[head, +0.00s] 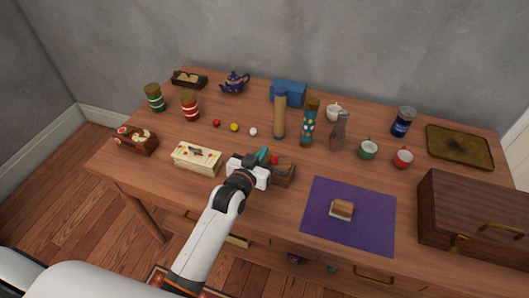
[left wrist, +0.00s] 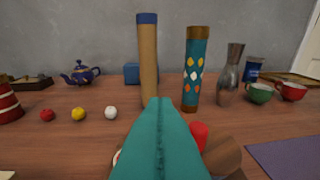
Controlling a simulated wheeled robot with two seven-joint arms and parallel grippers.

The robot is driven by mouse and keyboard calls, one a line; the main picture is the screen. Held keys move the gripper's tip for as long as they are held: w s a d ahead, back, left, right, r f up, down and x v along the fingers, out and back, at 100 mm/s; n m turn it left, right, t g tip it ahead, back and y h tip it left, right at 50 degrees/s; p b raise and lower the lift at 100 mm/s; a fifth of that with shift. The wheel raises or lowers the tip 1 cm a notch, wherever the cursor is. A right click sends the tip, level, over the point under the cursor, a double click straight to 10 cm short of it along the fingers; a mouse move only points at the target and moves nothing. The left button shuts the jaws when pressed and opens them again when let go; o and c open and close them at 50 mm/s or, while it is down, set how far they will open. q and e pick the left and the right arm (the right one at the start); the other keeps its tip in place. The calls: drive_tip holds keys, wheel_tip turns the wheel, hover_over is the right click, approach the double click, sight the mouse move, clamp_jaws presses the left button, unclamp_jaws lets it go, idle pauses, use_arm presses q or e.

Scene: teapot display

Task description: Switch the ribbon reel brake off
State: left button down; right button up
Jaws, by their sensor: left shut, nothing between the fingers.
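A small brown wooden piece (head: 284,174) stands near the table's front edge. A red part (head: 275,160) shows on it, and this red part (left wrist: 200,134) also shows beside my fingers in the left wrist view, by rounded brown wood (left wrist: 224,157). I take this for the ribbon reel and its brake, but cannot be sure, nor read the brake's setting. My left gripper (head: 263,156) is shut and empty, its teal fingers (left wrist: 158,140) pressed together, just left of the red part. Whether they touch it I cannot tell. My gripper hides part of the wooden piece. My right gripper is not in view.
A cream-topped box (head: 197,158) with a small metal piece stands left of my gripper. A tan cylinder (head: 280,116) and a teal patterned one (head: 310,122) stand behind. A purple mat (head: 373,229) with a wooden block (head: 342,208) and a brown case (head: 470,210) lie right.

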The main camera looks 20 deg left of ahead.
use_arm(q)
drive_tip(key=r+v, duration=0.1)
drive_tip(key=v, duration=0.6)
drive_tip(key=shift+s, duration=0.2)
drive_tip(key=shift+r, duration=0.1)
drive_tip(key=s+a+f+g+y, duration=0.15)
drive_tip(key=s+g, duration=0.25)
drive_tip(key=s, duration=0.4)
drive_tip(key=s+f+g, duration=0.3)
drive_tip(key=s+g, duration=0.1)
drive_tip(key=s, duration=0.4)
drive_tip(key=s+a+f+g, duration=0.1)
drive_tip(key=s+f+g, duration=0.25)
drive_tip(key=s, duration=0.35)
wheel_tip(320, 180, down, 24)
drive_tip(key=s+g, duration=0.1)
drive_tip(key=g, duration=0.1)
drive_tip(key=s+a+f+m+g, duration=0.1)
drive_tip(key=s+a+f, duration=0.2)
drive_tip(key=s+f, duration=1.4)
drive_tip(key=shift+s+f, duration=0.2)
